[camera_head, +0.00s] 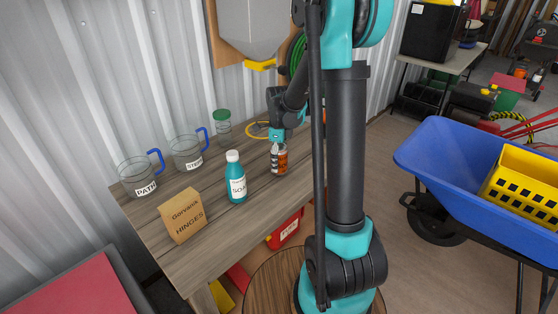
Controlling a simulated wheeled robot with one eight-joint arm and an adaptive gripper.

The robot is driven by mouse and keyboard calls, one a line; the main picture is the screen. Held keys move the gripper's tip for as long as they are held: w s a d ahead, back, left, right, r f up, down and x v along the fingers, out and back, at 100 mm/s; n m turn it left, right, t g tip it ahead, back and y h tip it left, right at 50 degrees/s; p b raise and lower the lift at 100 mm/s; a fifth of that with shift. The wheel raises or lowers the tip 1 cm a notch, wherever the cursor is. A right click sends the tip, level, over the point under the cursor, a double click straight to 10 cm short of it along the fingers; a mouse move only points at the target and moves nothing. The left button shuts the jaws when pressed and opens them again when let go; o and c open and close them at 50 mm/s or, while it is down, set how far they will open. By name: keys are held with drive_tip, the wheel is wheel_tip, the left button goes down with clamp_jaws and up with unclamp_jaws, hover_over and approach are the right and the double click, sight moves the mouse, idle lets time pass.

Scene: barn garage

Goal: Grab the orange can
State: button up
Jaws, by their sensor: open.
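The orange can (280,160) stands upright on the wooden workbench (237,239), close to its right part, with an orange label and a pale, dark-marked side. My gripper (277,143) is directly above the can with its fingers at the can's top. The jaws are open, and I cannot tell whether they touch the can. My arm's thick dark link rises just to the right of the can and hides the bench's right end.
A teal soap bottle (236,180) and a cardboard hinges box (182,215) stand left of the can. Two clear jugs (139,177) (186,151) and a green-lidded jar (223,127) stand along the wall. A blue wheelbarrow (455,170) is at the right.

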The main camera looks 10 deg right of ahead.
drive_tip(key=shift+c, duration=0.4)
drive_tip(key=c, duration=0.8)
drive_tip(key=shift+r, duration=0.15)
